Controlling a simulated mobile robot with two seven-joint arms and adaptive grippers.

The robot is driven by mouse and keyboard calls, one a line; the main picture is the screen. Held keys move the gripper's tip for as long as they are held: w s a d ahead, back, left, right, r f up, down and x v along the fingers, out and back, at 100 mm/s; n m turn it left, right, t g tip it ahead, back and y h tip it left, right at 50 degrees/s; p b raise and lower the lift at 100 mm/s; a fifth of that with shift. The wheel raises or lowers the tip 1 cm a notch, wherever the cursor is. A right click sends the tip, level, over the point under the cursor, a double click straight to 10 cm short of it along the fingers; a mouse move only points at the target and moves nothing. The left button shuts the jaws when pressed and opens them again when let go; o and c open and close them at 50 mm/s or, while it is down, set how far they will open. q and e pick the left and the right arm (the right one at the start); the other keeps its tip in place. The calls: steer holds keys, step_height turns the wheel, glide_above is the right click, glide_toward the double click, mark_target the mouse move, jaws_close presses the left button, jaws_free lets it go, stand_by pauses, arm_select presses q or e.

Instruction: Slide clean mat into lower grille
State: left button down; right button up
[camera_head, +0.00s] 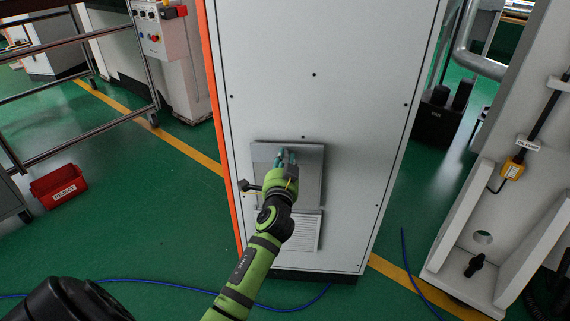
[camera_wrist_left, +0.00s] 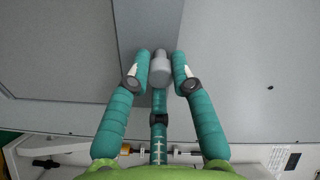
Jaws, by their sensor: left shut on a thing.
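A tall light-grey cabinet (camera_head: 315,95) with an orange left edge stands in front of me. A square grey metallic panel (camera_head: 312,160) sits low on its front. A white slatted grille (camera_head: 304,236) shows just below, partly hidden by my left arm. My left gripper (camera_head: 286,158) is at the panel. In the left wrist view its teal fingers (camera_wrist_left: 160,66) are shut around a small rounded grey knob (camera_wrist_left: 160,72), in front of a grey surface. I cannot make out a separate clean mat. My right gripper is not in view.
A red bin (camera_head: 58,186) labelled REJECT stands on the green floor at left, near a metal-framed table (camera_head: 60,100). A blue cable (camera_head: 170,287) lies across the floor. A large white machine frame (camera_head: 500,215) stands at right.

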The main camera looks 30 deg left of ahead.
arm_select(q)
steer(key=shift+x, duration=0.95)
steer(key=shift+a+r, duration=0.1)
steer(key=shift+a, duration=0.05)
steer(key=shift+s, duration=0.1)
stand_by(0.4)
stand_by(0.3)
steer(key=shift+f+b, duration=1.9)
steer(key=shift+f, duration=0.1)
